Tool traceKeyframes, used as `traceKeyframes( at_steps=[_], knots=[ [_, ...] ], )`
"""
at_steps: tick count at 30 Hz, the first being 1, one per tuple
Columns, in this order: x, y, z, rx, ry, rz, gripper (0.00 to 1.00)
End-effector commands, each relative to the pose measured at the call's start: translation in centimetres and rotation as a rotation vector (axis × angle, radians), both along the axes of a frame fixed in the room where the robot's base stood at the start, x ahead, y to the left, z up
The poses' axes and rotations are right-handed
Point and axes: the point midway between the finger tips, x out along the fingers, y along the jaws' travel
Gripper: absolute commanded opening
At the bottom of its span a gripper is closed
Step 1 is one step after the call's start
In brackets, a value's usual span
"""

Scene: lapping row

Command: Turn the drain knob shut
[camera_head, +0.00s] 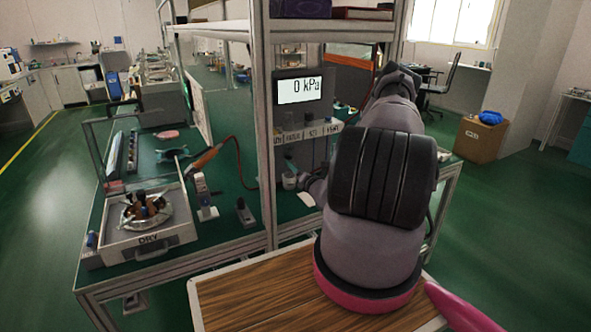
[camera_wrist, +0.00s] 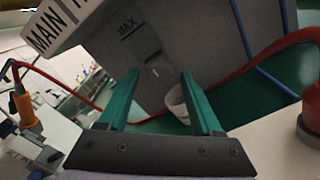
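My gripper (camera_wrist: 160,74) is open, its two teal fingers apart with nothing visibly held between them. Ahead of them is a grey panel (camera_wrist: 205,45) marked MAX. I cannot make out the drain knob clearly in either view. In the head view my arm hides most of the gripper and the panel's lower right.
A red hose (camera_wrist: 90,98) crosses near the fingers and a blue cable (camera_wrist: 262,65) hangs at right. A lapping machine marked DRY (camera_head: 150,238) stands left.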

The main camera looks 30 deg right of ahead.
Motion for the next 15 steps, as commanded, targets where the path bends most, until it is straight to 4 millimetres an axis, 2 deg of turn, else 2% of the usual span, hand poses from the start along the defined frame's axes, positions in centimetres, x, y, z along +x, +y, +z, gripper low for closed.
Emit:
traceKeyframes(
  at_steps=[5, 8, 15],
  knots=[
    [-0.1, 0.0, 0.0, 0.000, -0.001, 0.001, 0.67],
    [-0.8, -0.1, 0.0, 0.000, 0.001, -0.001, 0.67],
    [-5.3, -0.2, -0.1, 0.003, 0.003, -0.002, 0.67]
  ],
)
